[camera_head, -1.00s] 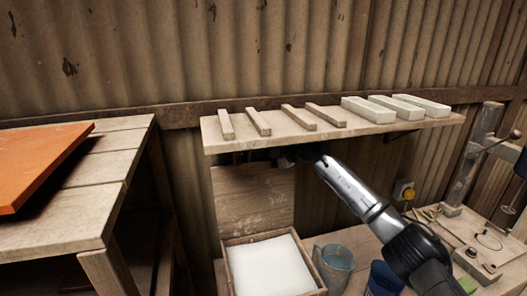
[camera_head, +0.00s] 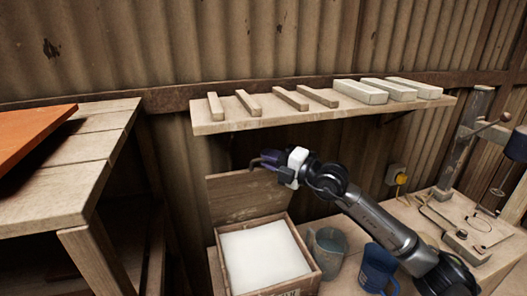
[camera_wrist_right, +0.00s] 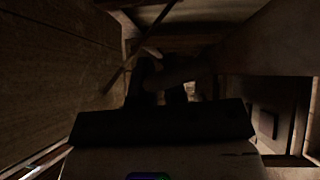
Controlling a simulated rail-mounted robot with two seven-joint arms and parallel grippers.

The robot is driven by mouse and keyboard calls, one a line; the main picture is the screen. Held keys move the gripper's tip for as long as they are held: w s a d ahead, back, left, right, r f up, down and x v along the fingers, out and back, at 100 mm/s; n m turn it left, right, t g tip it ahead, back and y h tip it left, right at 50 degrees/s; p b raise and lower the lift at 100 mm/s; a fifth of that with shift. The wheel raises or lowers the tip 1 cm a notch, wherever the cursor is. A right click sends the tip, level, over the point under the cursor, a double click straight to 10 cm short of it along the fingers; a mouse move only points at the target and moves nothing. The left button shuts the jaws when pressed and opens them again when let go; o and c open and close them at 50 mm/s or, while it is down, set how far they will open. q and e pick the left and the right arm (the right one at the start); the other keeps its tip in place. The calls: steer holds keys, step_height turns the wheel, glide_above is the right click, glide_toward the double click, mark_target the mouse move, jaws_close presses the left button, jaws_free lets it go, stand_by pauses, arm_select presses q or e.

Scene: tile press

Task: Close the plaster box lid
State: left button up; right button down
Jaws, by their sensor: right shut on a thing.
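The plaster box (camera_head: 311,262) is a wooden box on the bench, filled with white plaster (camera_head: 262,256). Its lid (camera_head: 238,198) stands raised at the back edge of the box, so the box is open. My right gripper (camera_head: 266,161) is at the lid's top edge, shut on the lid. In the right wrist view, my gripper's dark fingers (camera_wrist_right: 165,78) show in deep shadow, and the contact is hard to make out. My left gripper is not in view.
A shelf (camera_head: 225,122) with wooden strips and pale blocks hangs just above my right gripper. A clear jug (camera_head: 328,250) and a blue jug (camera_head: 376,267) stand right of the box. A wooden table (camera_head: 75,190) with an orange board (camera_head: 28,138) is at left.

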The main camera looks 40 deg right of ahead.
steer(key=shift+n+t+y, duration=0.5)
steer(key=shift+n+t, duration=0.2)
steer(key=shift+n, duration=0.1)
steer(key=shift+s+a+f+b, duration=0.25)
steer(key=shift+s+f+b, duration=0.1)
steer(key=shift+s, duration=0.4)
steer(key=shift+s+a+f+b, duration=0.2)
steer(key=shift+s+f+b, duration=0.1)
steer(key=shift+s, duration=0.45)
steer(key=shift+s+a+f+b, duration=0.25)
steer(key=shift+s+f+b, duration=0.1)
steer(key=shift+s, duration=0.4)
steer(key=c, duration=1.5)
jaws_free()
steer(key=shift+o, duration=0.2)
